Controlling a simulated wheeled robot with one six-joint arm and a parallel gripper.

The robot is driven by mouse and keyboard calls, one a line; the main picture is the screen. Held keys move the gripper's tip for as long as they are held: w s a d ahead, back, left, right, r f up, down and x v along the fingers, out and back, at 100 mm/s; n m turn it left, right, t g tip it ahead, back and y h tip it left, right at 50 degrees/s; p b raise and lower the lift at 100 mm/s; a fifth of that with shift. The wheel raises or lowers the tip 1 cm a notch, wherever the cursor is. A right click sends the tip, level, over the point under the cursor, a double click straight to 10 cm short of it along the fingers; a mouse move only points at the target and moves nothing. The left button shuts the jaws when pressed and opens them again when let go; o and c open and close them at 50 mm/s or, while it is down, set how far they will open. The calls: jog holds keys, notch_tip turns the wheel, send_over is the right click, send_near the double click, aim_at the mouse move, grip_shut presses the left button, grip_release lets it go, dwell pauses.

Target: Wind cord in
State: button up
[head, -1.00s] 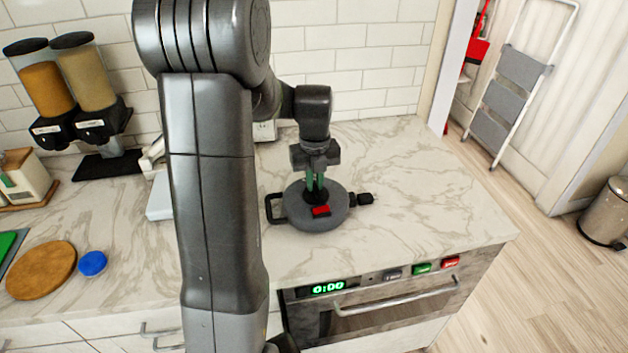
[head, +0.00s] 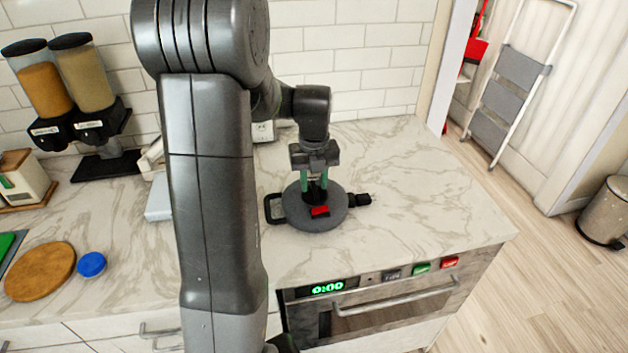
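A round grey cord reel (head: 302,214) lies on the marble counter. It has a red button (head: 319,211) at its front, a black handle on its left and a black plug (head: 360,199) close against its right side. A dark knob (head: 315,195) stands up from its top. My gripper (head: 317,190) points down over the reel. Its green fingers are spread, one on each side of the knob, with a gap visible between them. Whether a fingertip touches the knob cannot be told. No length of cord shows outside the reel.
An oven with a 0:00 display (head: 328,288) is below the counter's front edge. Two dispensers (head: 82,85) stand at the back left. A wooden board (head: 40,271) and a blue lid (head: 92,264) lie at the left. The counter right of the reel is clear.

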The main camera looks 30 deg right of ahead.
aim_at(314, 185)
notch_tip(314, 185, up, 14)
jog(key=shift+b, duration=0.3)
jog(key=shift+f, duration=0.15)
dwell(0.5)
notch_tip(314, 185, down, 14)
jog(key=shift+r+p, duration=0.1)
jog(key=shift+p, duration=0.25)
jog(key=shift+r, duration=0.1)
dwell(0.4)
